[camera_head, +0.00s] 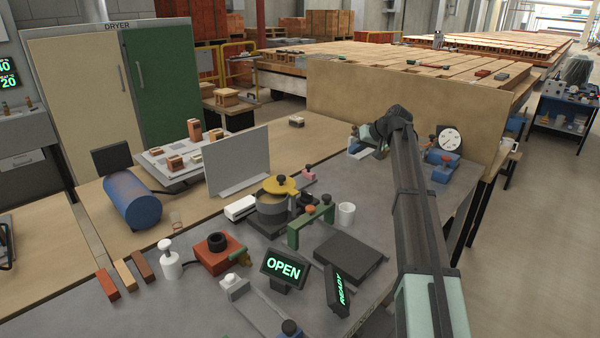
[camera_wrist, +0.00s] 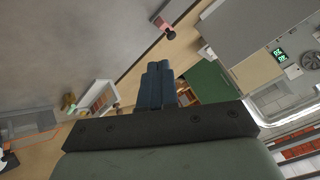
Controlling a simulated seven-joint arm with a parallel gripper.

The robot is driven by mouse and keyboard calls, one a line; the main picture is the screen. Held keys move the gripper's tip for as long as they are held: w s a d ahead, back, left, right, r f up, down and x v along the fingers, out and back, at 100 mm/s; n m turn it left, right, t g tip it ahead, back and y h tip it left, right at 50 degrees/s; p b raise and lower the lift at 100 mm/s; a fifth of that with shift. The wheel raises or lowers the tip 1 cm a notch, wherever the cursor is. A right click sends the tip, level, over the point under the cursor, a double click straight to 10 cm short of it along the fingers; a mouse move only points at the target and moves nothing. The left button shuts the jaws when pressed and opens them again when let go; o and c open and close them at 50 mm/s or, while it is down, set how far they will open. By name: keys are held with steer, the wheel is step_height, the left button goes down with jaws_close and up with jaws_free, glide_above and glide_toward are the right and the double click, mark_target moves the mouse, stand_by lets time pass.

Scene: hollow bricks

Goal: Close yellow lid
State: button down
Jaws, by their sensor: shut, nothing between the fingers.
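The yellow lid (camera_head: 281,185) is a round disc with a dark knob, over a grey round pot (camera_head: 272,209) near the middle of the grey bench in the head view. It looks offset and raised towards the back of the pot; whether any of its rim touches the pot is unclear. My gripper shows in the wrist view with its dark blue fingers (camera_wrist: 157,78) together and empty. In the head view my arm reaches up the right side and bends left near the tan panel, well behind and right of the lid. The lid is not recognisable in the wrist view.
A green bracket (camera_head: 311,226) and a white cup (camera_head: 346,214) stand right of the pot. A grey upright plate (camera_head: 238,160) stands behind left. A sign reading OPEN (camera_head: 283,265) is in front. The tan panel (camera_head: 405,105) bounds the back.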

steer(key=s+a+r+n+g, duration=0.1)
steer(key=s+a+n+g, duration=0.1)
steer(key=a, duration=0.3)
steer(key=s+a+r+n+g, duration=0.2)
steer(key=a+g, duration=0.1)
steer(key=a, duration=0.3)
steer(key=x, duration=1.1)
steer(key=shift+s+a+r, duration=0.15)
steer(key=shift+s+a, duration=0.15)
steer(key=shift+a, duration=0.05)
steer(key=shift+s+a+f, duration=0.15)
steer(key=shift+a+f, duration=0.05)
steer(key=shift+a, duration=0.25)
steer(key=shift+s+a+f, duration=0.15)
steer(key=shift+s+a, duration=0.05)
steer(key=shift+a, duration=0.25)
